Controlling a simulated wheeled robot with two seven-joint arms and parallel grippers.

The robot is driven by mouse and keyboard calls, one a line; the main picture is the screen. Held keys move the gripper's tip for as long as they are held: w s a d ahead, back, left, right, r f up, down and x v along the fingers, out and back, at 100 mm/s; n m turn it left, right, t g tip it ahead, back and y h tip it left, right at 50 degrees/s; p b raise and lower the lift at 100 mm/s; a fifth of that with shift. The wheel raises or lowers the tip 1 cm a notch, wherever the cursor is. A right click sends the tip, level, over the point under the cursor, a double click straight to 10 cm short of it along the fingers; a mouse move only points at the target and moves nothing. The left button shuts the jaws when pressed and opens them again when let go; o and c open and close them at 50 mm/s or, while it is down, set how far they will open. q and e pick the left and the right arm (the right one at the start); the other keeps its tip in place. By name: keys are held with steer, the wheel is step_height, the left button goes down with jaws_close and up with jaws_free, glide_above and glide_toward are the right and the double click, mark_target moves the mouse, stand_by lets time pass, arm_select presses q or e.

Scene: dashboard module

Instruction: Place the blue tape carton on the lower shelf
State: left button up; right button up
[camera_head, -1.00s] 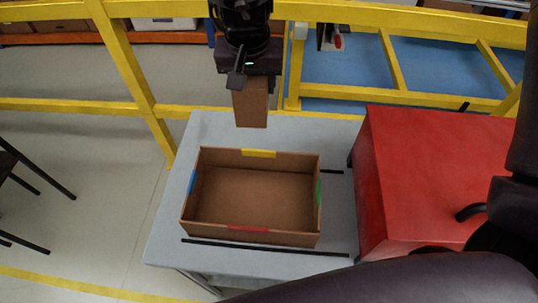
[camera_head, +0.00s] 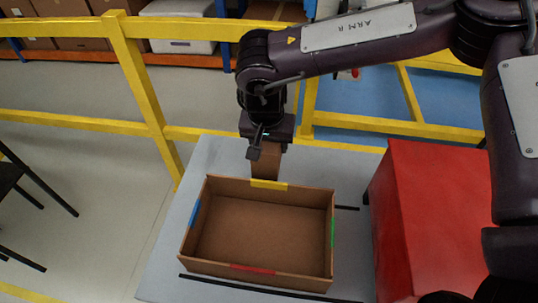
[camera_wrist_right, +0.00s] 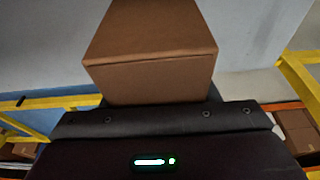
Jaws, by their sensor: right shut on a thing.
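My right gripper (camera_head: 264,143) points down and is shut on a small plain brown carton (camera_head: 265,162). The carton also fills the upper middle of the right wrist view (camera_wrist_right: 150,50); no blue tape shows on its visible faces. In the head view its lower end is at the far rim of an open brown box (camera_head: 225,262), beside the yellow tape. I cannot tell whether they touch. The box is empty and has blue tape (camera_head: 194,211) on its left wall, with yellow, green and red on the others. No lower shelf is clearly identifiable. My left gripper is not in view.
The box stands on a grey table (camera_head: 168,255) with black strips. A red block-like unit (camera_head: 430,215) stands at the right. Yellow rails (camera_head: 140,80) run behind the table. Background shelving holds cartons and a pale bin (camera_head: 178,25).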

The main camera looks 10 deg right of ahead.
steer(key=shift+f, duration=2.2)
steer(key=shift+f, duration=0.15)
steer(key=o, duration=1.3)
